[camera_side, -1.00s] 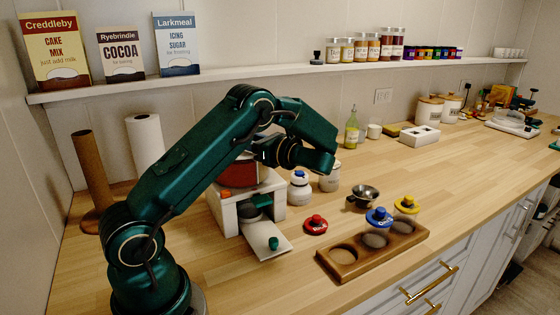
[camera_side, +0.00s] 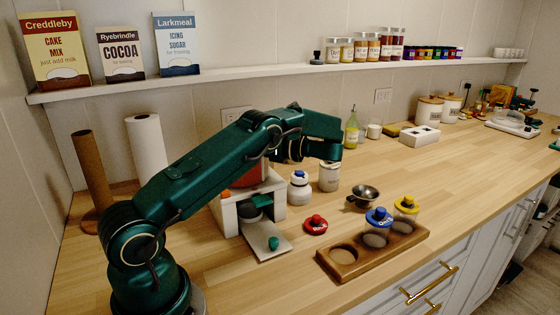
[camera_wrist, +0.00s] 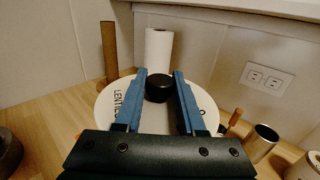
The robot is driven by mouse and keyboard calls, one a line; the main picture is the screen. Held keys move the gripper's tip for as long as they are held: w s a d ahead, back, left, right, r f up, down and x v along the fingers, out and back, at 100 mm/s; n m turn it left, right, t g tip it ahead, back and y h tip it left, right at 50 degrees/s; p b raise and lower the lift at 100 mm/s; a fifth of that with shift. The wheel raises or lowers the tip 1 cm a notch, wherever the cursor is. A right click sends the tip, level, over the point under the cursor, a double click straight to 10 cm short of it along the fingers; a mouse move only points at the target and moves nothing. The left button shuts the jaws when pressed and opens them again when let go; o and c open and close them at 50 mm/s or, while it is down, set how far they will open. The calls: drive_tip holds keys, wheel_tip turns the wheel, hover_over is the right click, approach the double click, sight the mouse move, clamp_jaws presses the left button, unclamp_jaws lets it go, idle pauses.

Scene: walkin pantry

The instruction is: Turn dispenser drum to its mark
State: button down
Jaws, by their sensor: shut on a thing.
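The dispenser stands on the counter in the side view, with a red drum (camera_side: 254,174) on a white base (camera_side: 228,217). An orange piece (camera_side: 225,194) shows at the base's upper left. In the wrist view the drum's round white top (camera_wrist: 105,104) carries partly hidden dark lettering and a black knob (camera_wrist: 158,90) at its middle. My gripper (camera_wrist: 159,78) has its blue fingers over this top, one on each side of the knob, shut on it. In the side view my arm hides the fingers and much of the drum. I cannot make out the mark.
A wooden tray (camera_side: 345,262) holds lidded jars. A paper roll (camera_side: 148,150) stands behind.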

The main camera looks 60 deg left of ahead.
drive_tip(key=c, duration=0.5)
unclamp_jaws()
drive_tip(key=shift+m+t+y, duration=0.4)
drive_tip(key=shift+m+t, duration=0.1)
